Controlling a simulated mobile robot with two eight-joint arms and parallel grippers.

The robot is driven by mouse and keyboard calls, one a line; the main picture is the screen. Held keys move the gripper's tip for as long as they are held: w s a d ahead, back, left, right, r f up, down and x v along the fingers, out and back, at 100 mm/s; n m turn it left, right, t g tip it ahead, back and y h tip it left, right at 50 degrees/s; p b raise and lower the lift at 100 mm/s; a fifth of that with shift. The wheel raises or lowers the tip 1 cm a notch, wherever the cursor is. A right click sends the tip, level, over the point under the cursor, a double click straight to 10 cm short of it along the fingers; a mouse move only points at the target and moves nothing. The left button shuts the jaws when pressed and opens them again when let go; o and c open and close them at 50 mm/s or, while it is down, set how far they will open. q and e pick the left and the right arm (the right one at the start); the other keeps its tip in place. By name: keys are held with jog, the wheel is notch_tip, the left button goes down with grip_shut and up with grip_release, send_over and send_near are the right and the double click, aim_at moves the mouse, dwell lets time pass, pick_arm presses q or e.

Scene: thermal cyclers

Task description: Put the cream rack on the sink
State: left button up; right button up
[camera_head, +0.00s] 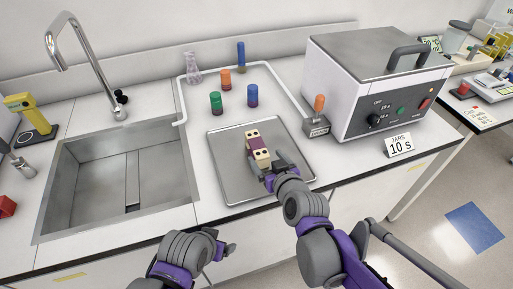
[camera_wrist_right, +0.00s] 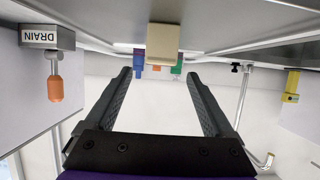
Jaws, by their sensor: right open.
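The cream rack (camera_head: 260,157), a small block with dark holes and a purple middle, sits on a grey metal tray (camera_head: 225,180) right of the sink. Its cream end (camera_wrist_right: 163,44) also shows in the right wrist view, ahead of and between the fingertips. My right gripper (camera_head: 272,172) is open at the rack's near end; whether it touches is unclear. The sink (camera_head: 88,195) is a steel basin at the left, empty inside. My left gripper (camera_head: 225,246) is low, in front of the counter edge; its jaw opening is unclear.
A tall faucet (camera_head: 88,65) stands behind the sink. Orange, green and blue jars (camera_head: 216,103) and a flask (camera_head: 193,70) stand behind the tray. A drain lever (camera_head: 318,115) and a large machine (camera_head: 375,85) are at the right.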

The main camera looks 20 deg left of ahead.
aim_at(258, 145)
jog(key=x, duration=0.9)
jog(key=shift+w+r, duration=0.1)
jog(key=shift+r, duration=0.1)
grip_shut()
jog(key=shift+r, duration=0.15)
